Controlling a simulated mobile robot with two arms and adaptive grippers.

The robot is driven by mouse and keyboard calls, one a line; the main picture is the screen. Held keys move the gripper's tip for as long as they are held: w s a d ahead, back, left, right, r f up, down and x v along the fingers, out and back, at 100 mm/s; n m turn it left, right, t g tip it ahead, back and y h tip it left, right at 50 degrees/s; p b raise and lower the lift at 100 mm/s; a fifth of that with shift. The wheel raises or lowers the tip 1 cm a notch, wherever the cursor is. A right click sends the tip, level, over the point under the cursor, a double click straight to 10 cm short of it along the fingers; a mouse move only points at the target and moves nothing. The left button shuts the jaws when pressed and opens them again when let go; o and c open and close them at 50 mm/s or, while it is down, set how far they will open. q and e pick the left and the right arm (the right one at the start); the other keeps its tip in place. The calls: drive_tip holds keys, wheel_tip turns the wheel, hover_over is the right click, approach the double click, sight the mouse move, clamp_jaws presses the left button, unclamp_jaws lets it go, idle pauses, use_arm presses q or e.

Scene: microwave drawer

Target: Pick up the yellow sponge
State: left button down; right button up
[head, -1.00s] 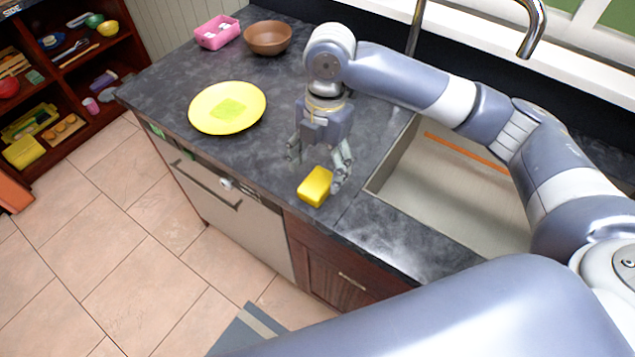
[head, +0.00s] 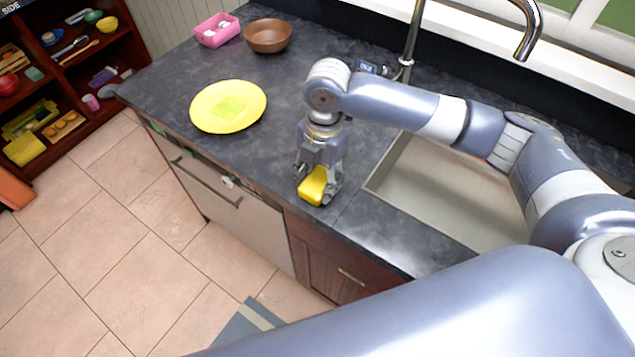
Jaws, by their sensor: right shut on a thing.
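The yellow sponge (head: 313,187) is at the front edge of the dark counter, left of the sink. My right gripper (head: 318,186) is over it from above, with its fingers on both sides of the sponge, shut on it. Part of the sponge is hidden by the fingers. I cannot tell whether the sponge still touches the counter. My left gripper is not in view.
A yellow plate (head: 228,106) lies on the counter (head: 285,98) to the left. A brown bowl (head: 268,37) and a pink container (head: 216,31) stand at the back. The sink (head: 445,195) and faucet (head: 528,30) are at right. An open shelf (head: 62,100) stands at far left.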

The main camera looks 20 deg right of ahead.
sight(316, 181)
drive_tip(key=shift+r, duration=0.5)
wheel_tip(316, 181, up, 2)
drive_tip(key=shift+w+r+b, duration=0.1)
drive_tip(key=shift+r+b, duration=0.1)
drive_tip(key=shift+b, duration=0.45)
drive_tip(key=s+d+r+b, duration=0.1)
drive_tip(key=s+d+b, duration=0.1)
drive_tip(key=s, duration=1.4)
drive_tip(key=shift+r, duration=0.35)
drive_tip(key=shift+d, duration=0.1)
drive_tip(key=shift+c, duration=0.3)
